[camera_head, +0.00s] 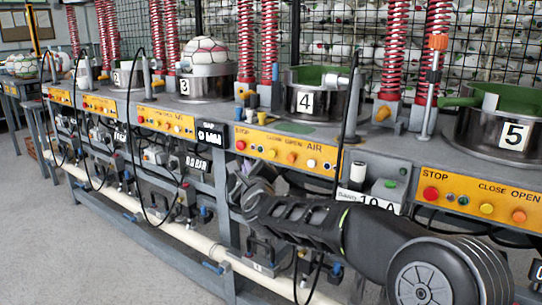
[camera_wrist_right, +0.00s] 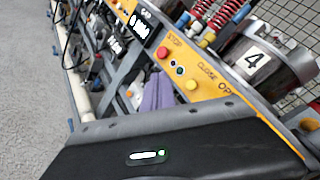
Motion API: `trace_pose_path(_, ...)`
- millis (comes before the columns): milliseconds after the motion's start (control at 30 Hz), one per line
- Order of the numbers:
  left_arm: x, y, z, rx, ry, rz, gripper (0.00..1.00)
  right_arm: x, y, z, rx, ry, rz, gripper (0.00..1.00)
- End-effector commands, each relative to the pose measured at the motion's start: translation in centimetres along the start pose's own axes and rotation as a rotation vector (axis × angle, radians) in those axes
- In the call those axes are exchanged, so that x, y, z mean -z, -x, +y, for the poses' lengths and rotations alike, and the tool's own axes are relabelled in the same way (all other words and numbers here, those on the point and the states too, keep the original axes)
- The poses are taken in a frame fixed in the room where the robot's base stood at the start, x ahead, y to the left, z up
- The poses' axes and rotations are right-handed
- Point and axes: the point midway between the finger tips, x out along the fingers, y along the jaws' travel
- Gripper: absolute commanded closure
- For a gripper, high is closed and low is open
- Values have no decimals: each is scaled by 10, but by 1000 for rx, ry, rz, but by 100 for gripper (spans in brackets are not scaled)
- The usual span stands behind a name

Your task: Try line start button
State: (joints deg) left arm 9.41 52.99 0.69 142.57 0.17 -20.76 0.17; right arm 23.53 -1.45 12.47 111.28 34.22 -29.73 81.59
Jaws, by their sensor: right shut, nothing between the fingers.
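My right arm comes in from the lower right in the head view. My right gripper (camera_head: 243,181) is shut and empty, just below the yellow panel (camera_head: 262,146) of station 4. In the right wrist view its grey-purple fingers (camera_wrist_right: 158,95) show below the panel's red stop button (camera_wrist_right: 162,53) and left of its yellow button (camera_wrist_right: 191,85). I cannot tell whether they touch the bench front. The head view also shows this red button (camera_head: 240,145) and yellow button (camera_head: 271,153). No label reading line start is legible. My left gripper is not in view.
Metal pots on the bench include pot 4 (camera_head: 318,97) and pot 5 (camera_head: 500,128), with red springs (camera_head: 270,40) behind. A small grey box with a green button (camera_head: 390,184) sits right of the station 4 panel. Hanging black cables and pipes lie below. The floor (camera_head: 90,250) at left is clear.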

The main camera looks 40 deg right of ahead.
Motion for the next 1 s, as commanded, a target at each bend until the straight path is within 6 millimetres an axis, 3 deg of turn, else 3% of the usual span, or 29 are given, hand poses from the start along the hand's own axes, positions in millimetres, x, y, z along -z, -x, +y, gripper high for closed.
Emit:
trace_pose_path(500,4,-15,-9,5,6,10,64,34,-44,-30,1,1,1,100)
trace_pose_path(1000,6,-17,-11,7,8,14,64,38,-51,-37,0,2,2,100)
